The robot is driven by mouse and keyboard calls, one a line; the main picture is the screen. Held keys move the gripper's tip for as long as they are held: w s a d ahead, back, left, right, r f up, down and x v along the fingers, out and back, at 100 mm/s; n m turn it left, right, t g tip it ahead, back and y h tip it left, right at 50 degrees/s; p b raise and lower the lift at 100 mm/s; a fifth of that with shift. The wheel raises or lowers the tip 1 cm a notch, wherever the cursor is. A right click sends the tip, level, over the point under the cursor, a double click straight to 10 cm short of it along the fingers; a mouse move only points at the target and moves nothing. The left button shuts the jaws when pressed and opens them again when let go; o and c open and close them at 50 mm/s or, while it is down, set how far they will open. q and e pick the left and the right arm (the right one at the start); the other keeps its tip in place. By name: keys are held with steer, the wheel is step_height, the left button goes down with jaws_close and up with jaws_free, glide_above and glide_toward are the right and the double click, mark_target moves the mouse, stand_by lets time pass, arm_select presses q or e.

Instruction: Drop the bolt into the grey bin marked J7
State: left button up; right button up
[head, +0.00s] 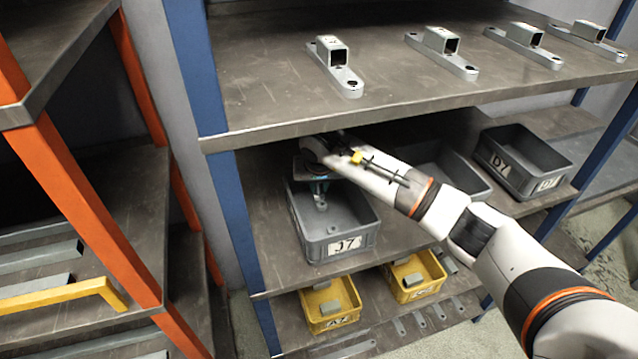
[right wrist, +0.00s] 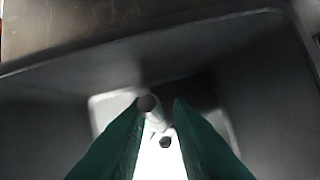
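The grey bin marked J7 (head: 336,246) stands on the middle shelf, with its white label on the front wall. My right gripper (head: 319,187) reaches down over this bin, toward its back left. In the right wrist view its two teal fingers (right wrist: 157,104) are apart, above the bin floor. The bolt (right wrist: 151,106), a small grey cylinder, shows between the fingertips, close to the left finger, with a gap to the right one. In the head view a small grey piece, seemingly the bolt (head: 321,205), shows just below the fingers. My left gripper is not in view.
The upper shelf (head: 270,110) with several galvanized brackets hangs close above my right arm. A grey bin marked D7 (head: 520,165) stands to the right, another grey bin is partly behind my arm. Yellow bins (head: 330,322) stand below. An orange-posted rack (head: 80,180) is left.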

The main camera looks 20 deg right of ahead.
steer(key=shift+o, duration=1)
steer(key=shift+r, duration=0.25)
steer(key=shift+r+p, duration=0.45)
steer(key=shift+p, duration=0.2)
steer(key=s+a+r+b, duration=0.1)
steer(key=s+r+b, duration=0.1)
steer(key=s, duration=0.4)
steer(key=s+a+r+b, duration=0.2)
steer(key=s+b, duration=0.1)
steer(key=s, duration=0.4)
steer(key=shift+s, duration=0.3)
